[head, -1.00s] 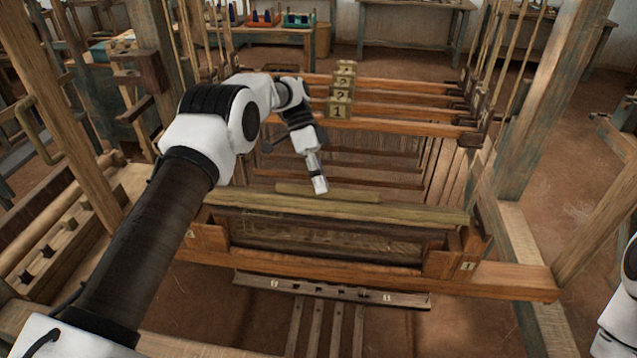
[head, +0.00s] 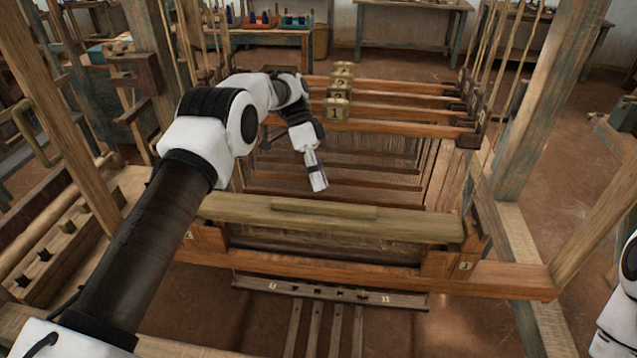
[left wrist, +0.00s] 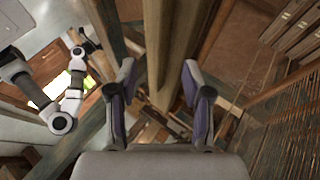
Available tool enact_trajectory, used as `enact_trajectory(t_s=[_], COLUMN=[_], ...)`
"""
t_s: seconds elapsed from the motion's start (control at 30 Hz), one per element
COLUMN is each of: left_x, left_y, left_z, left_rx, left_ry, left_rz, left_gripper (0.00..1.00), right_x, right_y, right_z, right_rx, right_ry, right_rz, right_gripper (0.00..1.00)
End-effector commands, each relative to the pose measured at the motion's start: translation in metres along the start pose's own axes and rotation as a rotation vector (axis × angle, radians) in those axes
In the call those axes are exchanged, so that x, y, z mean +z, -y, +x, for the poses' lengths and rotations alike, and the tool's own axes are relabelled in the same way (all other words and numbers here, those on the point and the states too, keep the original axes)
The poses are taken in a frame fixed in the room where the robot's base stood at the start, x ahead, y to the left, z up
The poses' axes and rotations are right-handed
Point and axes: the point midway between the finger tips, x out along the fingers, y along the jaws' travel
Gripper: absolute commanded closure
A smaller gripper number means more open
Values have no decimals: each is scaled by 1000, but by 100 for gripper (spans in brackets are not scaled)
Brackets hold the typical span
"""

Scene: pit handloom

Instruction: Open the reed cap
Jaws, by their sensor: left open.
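The reed cap (head: 410,228) is a long greenish wooden bar along the top of the loom's batten in the head view. A narrow raised strip (head: 323,209) runs along its middle. The cap's broad face shows above the dark opening of the frame. My left gripper (head: 319,183) points down just behind and above the cap's middle and looks apart from it. In the left wrist view its two fingers (left wrist: 158,78) stand apart with nothing gripped. Long wooden bars show beyond them; I cannot tell which is the cap. My right gripper is out of view.
The batten's lower beam (head: 500,287) and a slotted bar (head: 330,291) lie in front. Heddle frames with numbered blocks (head: 338,110) stand behind. Upright posts (head: 535,100) and cords flank the loom. Open floor (head: 240,325) shows below.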

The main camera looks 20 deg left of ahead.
Motion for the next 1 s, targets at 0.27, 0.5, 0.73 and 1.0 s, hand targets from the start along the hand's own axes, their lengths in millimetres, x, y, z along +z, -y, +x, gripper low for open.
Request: enact_trajectory(t_s=[0.27, 0.5, 0.73, 1.0], left_x=[-21, -28, -28, -28], left_y=[-36, -48, -48, -48], left_z=[-48, -64, -64, -63], left_rx=[-3, 1, 1, 1], left_ry=[1, 2, 2, 2], left_rz=[3, 0, 0, 0], left_gripper=[50, 50, 50, 50], right_x=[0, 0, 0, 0], right_y=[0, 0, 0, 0], right_z=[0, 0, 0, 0], right_rx=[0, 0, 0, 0], right_ry=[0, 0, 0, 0], right_rz=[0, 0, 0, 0], right_gripper=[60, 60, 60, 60])
